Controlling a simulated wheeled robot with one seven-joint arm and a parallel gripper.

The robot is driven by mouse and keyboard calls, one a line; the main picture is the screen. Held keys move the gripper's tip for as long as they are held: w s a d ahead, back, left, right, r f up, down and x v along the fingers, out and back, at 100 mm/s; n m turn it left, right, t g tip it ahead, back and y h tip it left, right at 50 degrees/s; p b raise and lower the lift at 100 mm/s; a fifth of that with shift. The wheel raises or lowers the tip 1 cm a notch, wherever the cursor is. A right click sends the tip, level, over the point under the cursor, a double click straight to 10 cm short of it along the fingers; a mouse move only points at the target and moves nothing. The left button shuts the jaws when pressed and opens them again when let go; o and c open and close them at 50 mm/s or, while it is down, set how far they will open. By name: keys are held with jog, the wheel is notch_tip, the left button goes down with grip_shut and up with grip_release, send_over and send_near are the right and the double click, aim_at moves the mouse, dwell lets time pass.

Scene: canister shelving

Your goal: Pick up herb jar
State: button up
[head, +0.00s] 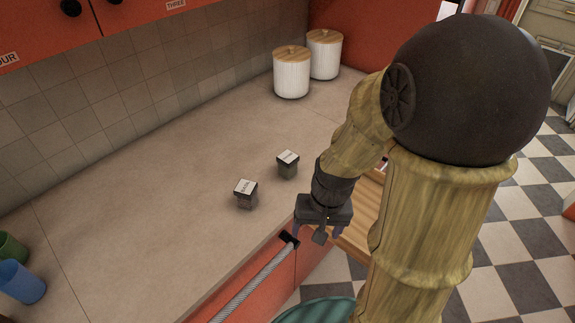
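Two small square jars with pale labelled lids and dark bodies stand upright on the counter (140,210). The nearer jar (246,195) is left of the farther jar (288,165). The lid print is too small to read, so I cannot tell which is the herb jar. My gripper (318,236) points down near the counter's front edge, to the right of both jars and apart from them. I see no jar in it. Its fingers are small and partly hidden, so their opening is unclear.
Two white ribbed canisters (291,75) with wooden lids stand at the back. Blue (21,282) and green (12,248) cups are at far left. A drawer handle (250,285) runs along the red front. A wooden surface (355,235) lies behind my arm. Counter left of the jars is clear.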

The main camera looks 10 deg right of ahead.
notch_tip(320, 180, down, 4)
jog(key=a+m+g+y, duration=0.2)
jog(key=m+y, duration=0.3)
jog(key=m, duration=0.1)
jog(key=m+t+y+p, duration=0.2)
jog(key=m+t+y, duration=0.2)
jog(key=m+t, duration=1.4)
send_near(288, 165)
jog(key=s+d+r+m+g, duration=0.1)
jog(key=s+d+m, duration=0.1)
jog(key=d, duration=0.4)
jog(key=shift+r+g, duration=0.25)
jog(key=shift+g, duration=0.15)
jog(key=shift+a, duration=0.1)
jog(key=p+x, duration=0.3)
jog(key=x, duration=0.8)
jog(key=shift+w+a+r, duration=0.1)
jog(key=shift+w+a, duration=0.15)
jog(key=shift+a, duration=0.15)
jog(key=shift+w, duration=0.2)
jog(key=shift+a, duration=0.15)
